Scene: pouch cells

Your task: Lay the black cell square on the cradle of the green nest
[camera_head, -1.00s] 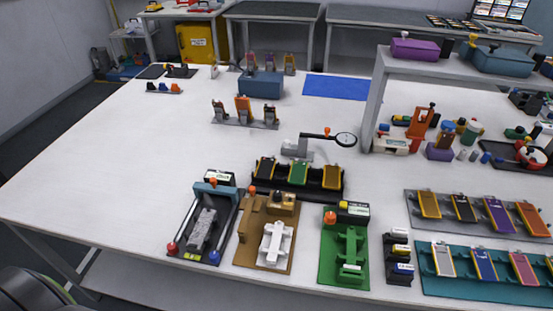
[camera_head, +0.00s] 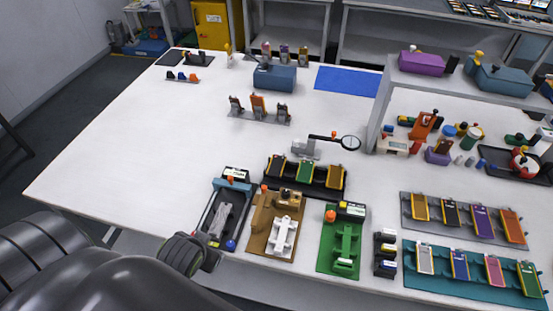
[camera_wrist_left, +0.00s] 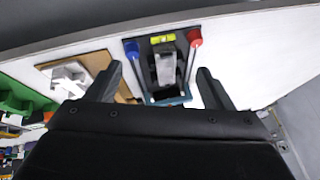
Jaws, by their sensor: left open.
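The green nest (camera_head: 324,262) lies near the table's front edge in the head view, with its raised green cradle (camera_head: 347,240) bare. A black cell (camera_head: 452,214) leans in the grey rack at right, between a yellow and a purple cell. A dark cell (camera_head: 277,167) also sits in the black rack behind the nests; which one is meant I cannot tell. My left gripper (camera_head: 192,258) is at the table's front-left edge, apart from both. In the left wrist view it (camera_wrist_left: 165,85) is open and empty, facing the black nest (camera_wrist_left: 128,75). My right gripper is out of view.
The brown nest (camera_head: 262,235) with a white cradle stands between the black and green nests. Small dark boxes (camera_head: 385,253) stand right of the green nest. A teal rack (camera_head: 418,283) holds several cells. A magnifier (camera_head: 350,142) stands behind. The table's left side is clear.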

